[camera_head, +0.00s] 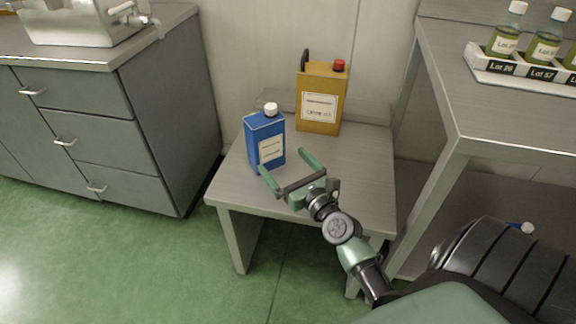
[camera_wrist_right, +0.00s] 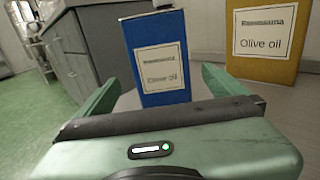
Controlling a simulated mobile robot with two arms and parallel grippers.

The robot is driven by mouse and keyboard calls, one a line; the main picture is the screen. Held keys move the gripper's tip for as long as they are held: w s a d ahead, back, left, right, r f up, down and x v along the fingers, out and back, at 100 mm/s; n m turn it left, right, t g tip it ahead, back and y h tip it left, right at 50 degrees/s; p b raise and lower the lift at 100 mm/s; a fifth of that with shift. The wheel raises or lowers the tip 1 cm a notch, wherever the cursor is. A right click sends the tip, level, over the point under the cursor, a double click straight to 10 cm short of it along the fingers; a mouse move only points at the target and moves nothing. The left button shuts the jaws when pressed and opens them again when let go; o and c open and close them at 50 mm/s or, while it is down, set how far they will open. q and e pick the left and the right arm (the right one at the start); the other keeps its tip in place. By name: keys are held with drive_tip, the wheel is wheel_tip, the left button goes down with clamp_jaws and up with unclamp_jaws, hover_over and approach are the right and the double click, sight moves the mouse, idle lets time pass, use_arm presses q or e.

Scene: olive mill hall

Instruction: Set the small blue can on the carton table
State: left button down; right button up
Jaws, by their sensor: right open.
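The small blue can (camera_head: 265,142) with a white cap and a pale label stands upright on the low grey table (camera_head: 240,190), near its left side. A larger yellow can (camera_head: 321,97) with a red cap stands behind it to the right. My right gripper (camera_head: 287,163) is open, its green fingers pointing at the blue can. In the wrist view the blue can (camera_wrist_right: 158,56) stands ahead between the two fingers (camera_wrist_right: 158,88), its label facing me. I cannot tell whether a finger touches it. My left gripper is not in view.
A grey drawer cabinet (camera_head: 90,120) with a metal basin (camera_head: 85,22) stands at the left. A taller grey table (camera_head: 510,110) at the right bears a white rack of bottles (camera_head: 520,70). The low table's right part is clear.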

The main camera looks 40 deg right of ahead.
drive_tip(key=shift+s+a, duration=0.1)
drive_tip(key=shift+s, duration=0.4)
drive_tip(key=a+n+y, duration=0.1)
drive_tip(key=a+n, duration=0.1)
drive_tip(key=n, duration=0.1)
drive_tip(key=s+a+f+n+g+y, duration=0.1)
drive_tip(key=a+n, duration=0.2)
drive_tip(key=s+a+f+n+g+y, duration=0.1)
drive_tip(key=a+n, duration=0.1)
drive_tip(key=shift+a+f+n+y, duration=0.1)
drive_tip(key=shift+a+n+y, duration=0.1)
drive_tip(key=shift+n+y, duration=0.2)
drive_tip(key=s+a+f+n+g+y, duration=0.1)
drive_tip(key=s+a+f+n+g, duration=0.4)
drive_tip(key=n, duration=0.5)
drive_tip(key=s+a+f+n+g, duration=0.3)
drive_tip(key=s+a+n, duration=0.1)
drive_tip(key=s+n, duration=0.5)
drive_tip(key=s+d+f+n+g+h, duration=0.1)
drive_tip(key=s+d+n+g+h, duration=0.1)
drive_tip(key=s+n, duration=0.7)
drive_tip(key=shift+d+f+n+g+h, duration=0.15)
drive_tip(key=shift+f+n+g+h, duration=0.3)
drive_tip(key=shift+n+g, duration=0.7)
drive_tip(key=shift+r, duration=0.1)
